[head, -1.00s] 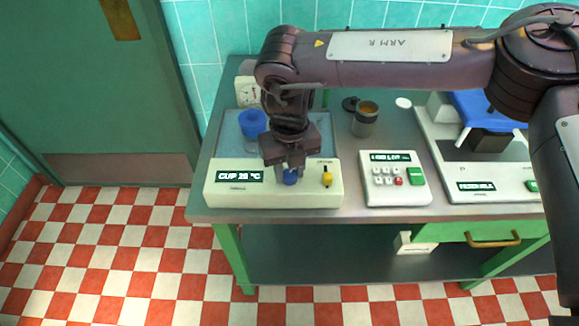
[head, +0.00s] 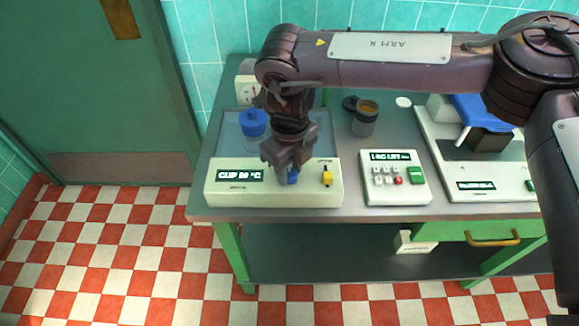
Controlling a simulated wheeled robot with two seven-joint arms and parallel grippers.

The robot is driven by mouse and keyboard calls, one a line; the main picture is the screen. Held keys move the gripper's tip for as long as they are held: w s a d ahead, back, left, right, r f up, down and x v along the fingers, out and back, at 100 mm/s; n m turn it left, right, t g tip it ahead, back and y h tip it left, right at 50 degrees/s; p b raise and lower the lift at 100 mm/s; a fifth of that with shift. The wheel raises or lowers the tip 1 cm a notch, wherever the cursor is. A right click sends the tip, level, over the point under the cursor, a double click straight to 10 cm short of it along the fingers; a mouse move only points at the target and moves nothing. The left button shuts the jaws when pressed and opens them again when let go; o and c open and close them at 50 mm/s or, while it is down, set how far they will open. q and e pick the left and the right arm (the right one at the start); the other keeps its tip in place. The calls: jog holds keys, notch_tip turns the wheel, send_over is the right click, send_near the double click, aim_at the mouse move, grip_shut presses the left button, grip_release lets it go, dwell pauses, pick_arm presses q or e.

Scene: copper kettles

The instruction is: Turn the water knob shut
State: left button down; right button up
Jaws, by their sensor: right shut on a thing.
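A white machine (head: 222,196) stands at the left of the metal-topped bench, with a lit display (head: 240,175) on its front panel. A blue knob (head: 292,177) is on that panel, right of the display. My right gripper (head: 291,172) reaches down from above and is shut on the blue knob, hiding much of it. A blue cup-like part (head: 253,124) stands at the back of the machine. My left gripper is not in view.
A white keypad box (head: 400,195) stands right of the machine. Behind it is a grey cup with orange-brown contents (head: 364,122). A second white machine (head: 458,168) with a blue top stands farther right. A round dial (head: 246,92) is at the back left.

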aim_at(290, 173)
jog(key=shift+r, duration=0.1)
jog(key=o, duration=1)
jog(key=shift+c, duration=0.2)
notch_tip(290, 173, up, 8)
jog(key=shift+f+b, duration=0.15)
jog(key=shift+b, duration=0.4)
